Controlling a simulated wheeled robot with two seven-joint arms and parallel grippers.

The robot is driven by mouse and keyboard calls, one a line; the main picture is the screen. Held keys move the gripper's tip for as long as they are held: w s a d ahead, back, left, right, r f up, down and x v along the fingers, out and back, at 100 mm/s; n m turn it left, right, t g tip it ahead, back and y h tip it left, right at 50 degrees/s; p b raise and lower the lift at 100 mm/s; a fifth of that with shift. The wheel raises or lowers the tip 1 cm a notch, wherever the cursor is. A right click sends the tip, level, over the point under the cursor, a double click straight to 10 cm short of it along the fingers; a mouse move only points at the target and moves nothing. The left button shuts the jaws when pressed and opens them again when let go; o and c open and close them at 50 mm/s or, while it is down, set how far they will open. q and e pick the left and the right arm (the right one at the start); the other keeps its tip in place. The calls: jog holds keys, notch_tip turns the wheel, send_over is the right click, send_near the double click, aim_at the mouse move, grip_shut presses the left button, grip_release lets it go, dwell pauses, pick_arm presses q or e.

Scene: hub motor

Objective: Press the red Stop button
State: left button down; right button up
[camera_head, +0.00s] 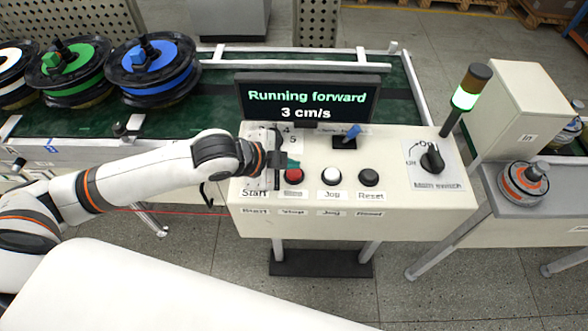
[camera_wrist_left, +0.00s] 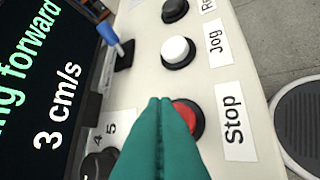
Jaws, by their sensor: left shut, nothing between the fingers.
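The red Stop button (camera_head: 293,176) sits on the sloped cream control panel (camera_head: 400,192), between the Start label and the white Jog button (camera_head: 331,176). In the left wrist view the red button (camera_wrist_left: 190,116) shows partly, its near side hidden behind my fingers. My left gripper (camera_head: 291,163) is shut and empty, its teal fingertips just behind the red button in the head view. In the left wrist view the closed fingertips (camera_wrist_left: 160,103) overlap the button's edge. I cannot tell whether they touch it. My right gripper is not in view.
The display (camera_head: 307,99) reads "Running forward 3 cm/s". A blue-handled lever (camera_head: 352,132), black Reset button (camera_head: 369,177) and main switch (camera_head: 432,158) share the panel. The signal lamp (camera_head: 465,97) glows green. Reels stand on the conveyor (camera_head: 215,98) at left.

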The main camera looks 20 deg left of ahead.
aim_at(289, 175)
pick_arm(q)
jog(key=shift+f, duration=0.1)
dwell(0.3)
jog(key=shift+f, duration=0.35)
jog(key=shift+f, duration=0.55)
dwell(0.9)
jog(key=shift+r+p, duration=1)
jog(key=shift+p, duration=0.15)
notch_tip(289, 175, up, 5)
jog(key=p, duration=0.5)
jog(key=shift+r+p, duration=0.1)
jog(key=shift+p, duration=0.25)
